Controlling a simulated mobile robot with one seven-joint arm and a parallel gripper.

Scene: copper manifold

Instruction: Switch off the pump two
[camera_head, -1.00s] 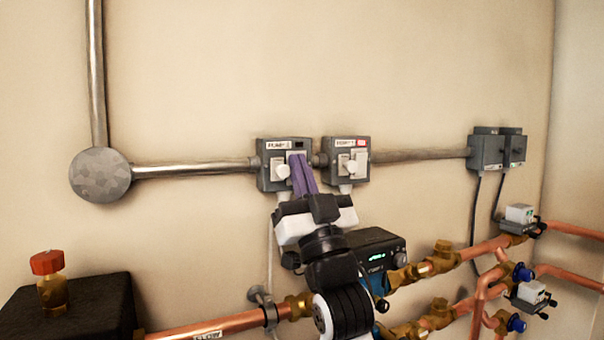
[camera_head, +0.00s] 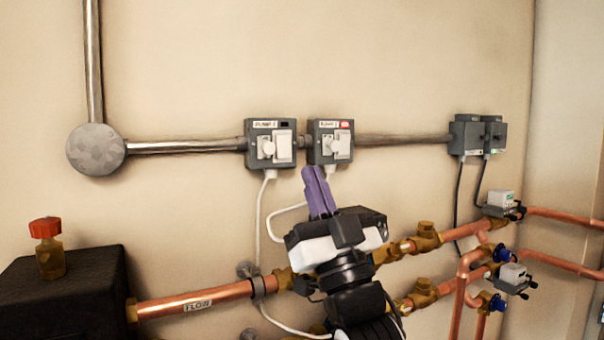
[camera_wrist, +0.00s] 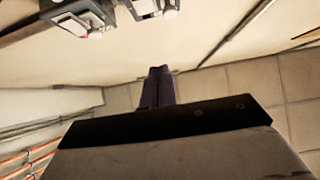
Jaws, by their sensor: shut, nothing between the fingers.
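The left switch box (camera_head: 270,143) on the wall has a label that looks like "PUMP 2", a dark indicator window, a white knob and a white rocker. The right switch box (camera_head: 330,142) has a similar label, too small to read surely, and a red indicator. Both boxes show partly at the top of the wrist view, the red-marked one (camera_wrist: 80,14) to the left of the other (camera_wrist: 150,8). My gripper (camera_head: 315,173), with purple fingers together and empty, is just below the right box in the picture, apart from both boxes. It also shows in the wrist view (camera_wrist: 157,72).
Metal conduit (camera_head: 185,146) runs along the wall to a round junction box (camera_head: 96,149). White cables hang below the switch boxes. Copper pipes (camera_head: 200,303) with brass valves run low behind my arm. Two grey boxes (camera_head: 477,135) sit farther right. The wall above is clear.

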